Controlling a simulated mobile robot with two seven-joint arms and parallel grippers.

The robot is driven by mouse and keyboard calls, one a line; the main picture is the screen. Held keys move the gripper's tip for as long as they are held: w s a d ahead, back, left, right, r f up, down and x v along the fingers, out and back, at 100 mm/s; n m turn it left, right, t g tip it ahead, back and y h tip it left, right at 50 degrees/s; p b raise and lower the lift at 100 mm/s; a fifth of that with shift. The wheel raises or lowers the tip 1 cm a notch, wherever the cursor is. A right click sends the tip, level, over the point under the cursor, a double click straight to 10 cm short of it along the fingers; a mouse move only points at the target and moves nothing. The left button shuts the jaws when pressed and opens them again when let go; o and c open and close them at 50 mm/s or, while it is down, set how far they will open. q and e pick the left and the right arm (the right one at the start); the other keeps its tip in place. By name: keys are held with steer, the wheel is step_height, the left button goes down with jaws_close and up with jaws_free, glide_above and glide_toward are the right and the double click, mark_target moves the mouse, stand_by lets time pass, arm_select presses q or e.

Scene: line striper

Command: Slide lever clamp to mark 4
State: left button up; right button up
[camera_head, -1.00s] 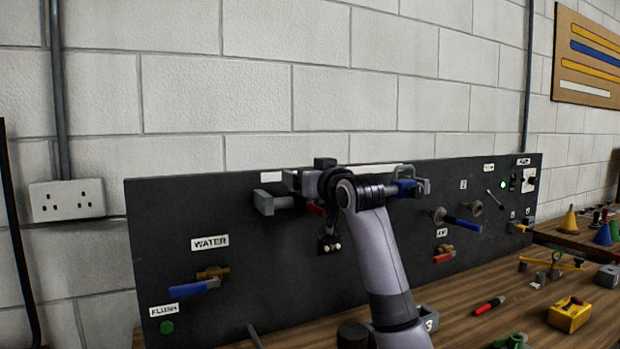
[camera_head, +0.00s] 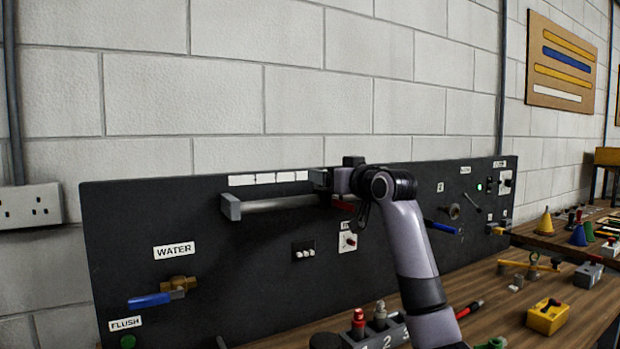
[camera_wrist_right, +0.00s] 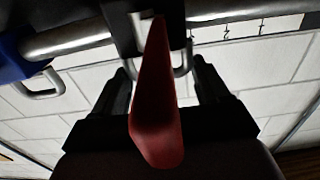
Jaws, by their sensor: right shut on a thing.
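A pale metal rail (camera_head: 280,203) runs along the upper part of a black board. The lever clamp, with its red lever (camera_head: 344,206), sits on this rail, mostly covered by my right gripper (camera_head: 335,181). In the right wrist view, the red lever (camera_wrist_right: 157,110) points down between the two dark fingers of my right gripper (camera_wrist_right: 163,80), which is shut on the clamp. The rail (camera_wrist_right: 70,40) and a metal loop show behind it. White mark labels (camera_head: 268,179) sit above the rail; their numbers are too small to read. My left gripper is out of view.
A blue block (camera_wrist_right: 14,60) with a metal loop is on the rail in the wrist view. Below the rail are a small switch plate (camera_head: 303,251) and a blue-handled WATER valve (camera_head: 160,297). A numbered holder (camera_head: 385,335) stands on the wooden bench. The rail's left stretch is clear.

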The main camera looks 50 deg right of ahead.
steer(key=shift+s+d, duration=0.1)
steer(key=shift+d, duration=0.2)
steer(key=o, duration=1.2)
steer(key=shift+a, duration=0.1)
steer(key=shift+s+a+f+b, duration=0.15)
steer(key=shift+s+b, duration=0.2)
steer(key=shift+s, duration=0.2)
steer(key=shift+b+v, duration=0.95)
steer(key=shift+v, duration=2.1)
